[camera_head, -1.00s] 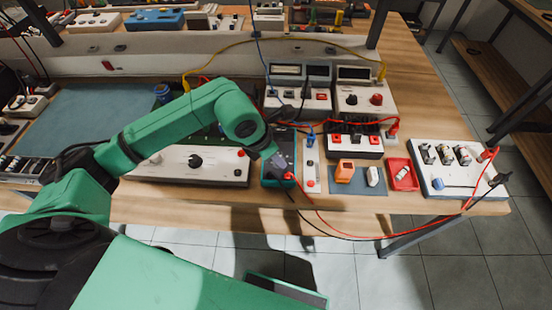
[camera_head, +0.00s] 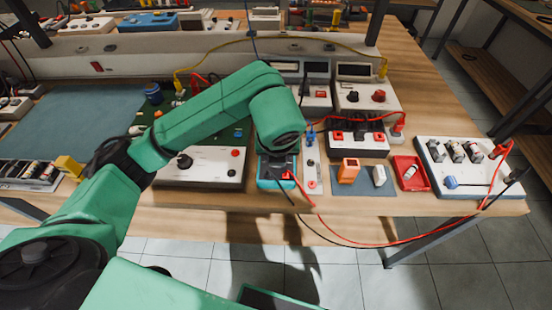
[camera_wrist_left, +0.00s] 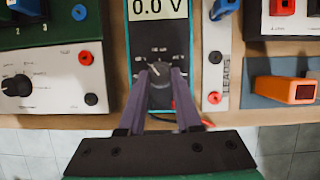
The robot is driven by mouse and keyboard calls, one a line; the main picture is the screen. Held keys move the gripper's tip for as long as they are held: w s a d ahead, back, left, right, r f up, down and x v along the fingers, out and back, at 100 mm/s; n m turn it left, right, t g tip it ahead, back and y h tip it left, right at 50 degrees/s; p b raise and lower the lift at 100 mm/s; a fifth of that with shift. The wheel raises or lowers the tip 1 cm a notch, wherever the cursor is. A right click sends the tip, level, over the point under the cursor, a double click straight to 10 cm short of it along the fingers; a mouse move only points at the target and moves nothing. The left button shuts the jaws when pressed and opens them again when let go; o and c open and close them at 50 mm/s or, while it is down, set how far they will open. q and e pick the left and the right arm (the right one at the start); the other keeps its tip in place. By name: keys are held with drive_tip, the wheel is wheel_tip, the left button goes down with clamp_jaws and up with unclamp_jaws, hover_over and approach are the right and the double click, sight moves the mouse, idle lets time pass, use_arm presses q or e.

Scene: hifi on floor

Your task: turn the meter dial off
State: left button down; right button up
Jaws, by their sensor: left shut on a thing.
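The meter (camera_head: 265,181) is a handheld multimeter with a teal case and dark face, lying on the wooden bench. My left arm's last links cover much of it in the head view. In the left wrist view the meter (camera_wrist_left: 133,42) shows a display (camera_wrist_left: 158,8) reading 0.0 V. Its round dark dial (camera_wrist_left: 159,72) has a pale pointer mark angled toward the upper left. My left gripper (camera_wrist_left: 161,78) is shut on the dial, one finger at each side. Its fingers are hidden in the head view. My right gripper is not in view.
A white box with a black knob (camera_head: 185,162) stands left of the meter. A narrow leads strip (camera_head: 311,170) lies close on its right, then an orange block (camera_head: 348,170) and a red tray (camera_head: 411,173). Red and black leads (camera_head: 330,232) hang over the bench's front edge.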

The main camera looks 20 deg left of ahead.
use_arm(q)
drive_tip(key=shift+w+d+r+n+y, duration=0.15)
drive_tip(key=shift+n+y, duration=0.15)
drive_tip(key=shift+n, duration=0.6)
drive_tip(key=shift+r+n+g+y+p, duration=0.1)
drive_tip(key=shift+n+g+y+p, duration=0.2)
drive_tip(key=shift+n+p, duration=0.55)
drive_tip(key=n+g+y+p, duration=0.1)
drive_tip(key=n+p, duration=0.1)
drive_tip(key=n, duration=0.1)
drive_tip(key=shift+n, duration=0.35)
drive_tip(key=shift+w+d+n+g+y+p, duration=0.15)
drive_tip(key=shift+n+g+p, duration=0.25)
drive_tip(key=shift+n, duration=0.45)
drive_tip(key=shift+n+g+y+p, duration=0.2)
drive_tip(key=shift+n+p, duration=0.4)
drive_tip(key=shift+n, duration=0.25)
drive_tip(key=shift+f, duration=0.2)
drive_tip(key=c, duration=0.6)
unclamp_jaws()
drive_tip(key=shift+r, duration=0.1)
